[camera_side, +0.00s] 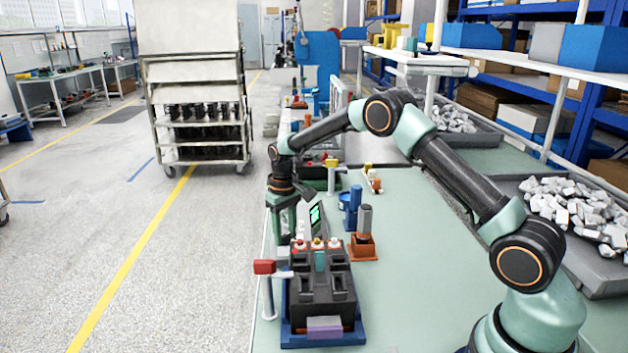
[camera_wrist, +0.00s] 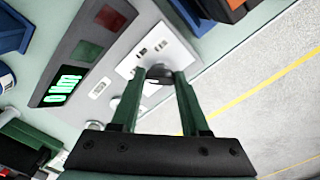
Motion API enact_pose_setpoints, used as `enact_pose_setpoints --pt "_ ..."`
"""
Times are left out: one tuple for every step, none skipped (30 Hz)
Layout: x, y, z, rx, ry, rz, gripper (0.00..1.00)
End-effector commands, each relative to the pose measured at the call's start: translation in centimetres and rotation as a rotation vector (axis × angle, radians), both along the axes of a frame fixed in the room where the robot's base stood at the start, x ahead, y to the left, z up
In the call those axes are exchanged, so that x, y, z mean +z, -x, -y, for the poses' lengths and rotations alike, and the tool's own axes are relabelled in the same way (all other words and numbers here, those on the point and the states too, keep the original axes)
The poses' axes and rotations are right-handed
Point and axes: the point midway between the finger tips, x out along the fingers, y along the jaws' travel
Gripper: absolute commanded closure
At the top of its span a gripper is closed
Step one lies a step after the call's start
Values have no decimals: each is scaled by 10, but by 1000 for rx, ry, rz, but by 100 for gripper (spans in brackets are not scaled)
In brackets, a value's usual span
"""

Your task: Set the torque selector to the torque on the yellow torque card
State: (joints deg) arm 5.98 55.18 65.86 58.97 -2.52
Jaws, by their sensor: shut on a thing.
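My gripper (camera_wrist: 160,77) has its two green fingers closed around a small dark grey knob (camera_wrist: 159,70), which seems to be the torque selector. The knob sits on a white marked plate (camera_wrist: 172,45) of a grey panel. The fingers hide part of the knob, and its setting cannot be read. A lit green display (camera_wrist: 65,85) is on the same panel, its characters tilted and unclear; it also shows in the side view (camera_side: 315,214). In the side view my gripper (camera_side: 284,232) points down just left of this panel. I cannot make out a yellow torque card in either view.
A black block with several colored knobs (camera_side: 320,285) stands on a blue tray in front of the panel. A red-topped post (camera_side: 265,267) is at its left. An orange holder (camera_side: 362,247) and a blue holder (camera_side: 350,212) stand to the right.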

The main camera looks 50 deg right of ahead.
Motion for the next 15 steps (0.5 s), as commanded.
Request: enact_pose_setpoints --pt "1 0 0 -23 0 0 100" --pt "1 0 0 -40 0 0 100" --pt "1 -1 0 -66 0 1 100" --pt "1 -1 0 -86 0 1 100" --pt "1 -1 0 -108 0 1 100" --pt "1 -1 0 -139 0 1 100" --pt "1 -1 0 -164 0 1 100" --pt "1 -1 0 -190 0 1 100" --pt "1 -1 0 -224 0 1 100" --pt "1 -1 0 -250 0 1 100" --pt "1 -1 0 -276 0 1 100" --pt "1 -1 0 -311 0 2 100" --pt "1 -1 0 -337 0 2 100" --pt "1 -1 0 -362 0 2 100" --pt "1 -1 0 -395 0 2 100"
